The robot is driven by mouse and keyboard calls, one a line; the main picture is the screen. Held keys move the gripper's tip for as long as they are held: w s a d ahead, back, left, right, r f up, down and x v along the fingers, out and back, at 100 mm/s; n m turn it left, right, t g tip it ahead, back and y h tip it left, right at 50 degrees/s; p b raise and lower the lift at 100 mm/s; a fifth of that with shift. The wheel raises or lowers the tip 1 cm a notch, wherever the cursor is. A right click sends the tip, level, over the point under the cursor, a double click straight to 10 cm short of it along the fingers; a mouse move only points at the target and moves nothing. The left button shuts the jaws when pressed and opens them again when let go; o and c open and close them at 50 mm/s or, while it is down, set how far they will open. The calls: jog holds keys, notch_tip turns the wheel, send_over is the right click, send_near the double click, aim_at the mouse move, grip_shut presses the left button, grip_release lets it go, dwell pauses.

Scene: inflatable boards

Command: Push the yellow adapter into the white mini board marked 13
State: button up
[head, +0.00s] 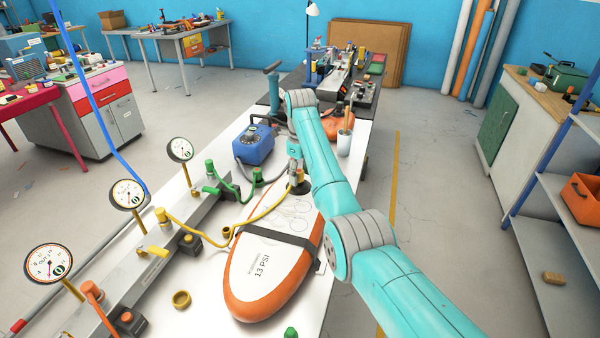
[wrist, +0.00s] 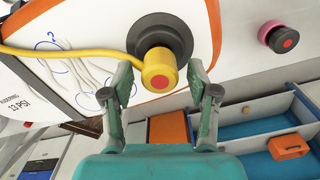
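The white mini board (head: 265,235) with an orange rim and "13 PSI" print lies on the white bench, under a dark strap. Its black round valve (wrist: 183,32) is near its far end. The yellow adapter (wrist: 158,68), with a red centre, is on the end of a yellow hose. In the wrist view it overlaps the black valve; how deep it sits cannot be told. My gripper (wrist: 162,72) has a finger on each side of the adapter, with a visible gap at both. In the head view my gripper (head: 297,176) is over the valve end, largely hiding the adapter.
The yellow hose (head: 200,236) runs left to a manifold rail with several gauges (head: 129,194). A blue pump (head: 252,145) and a white cup (head: 344,143) stand beyond the board. A yellow ring (head: 181,299) lies left of it. Floor right of the bench is clear.

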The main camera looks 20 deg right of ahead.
aim_at(300, 171)
jog(key=shift+r, duration=3.75)
jog(key=shift+f, duration=0.1)
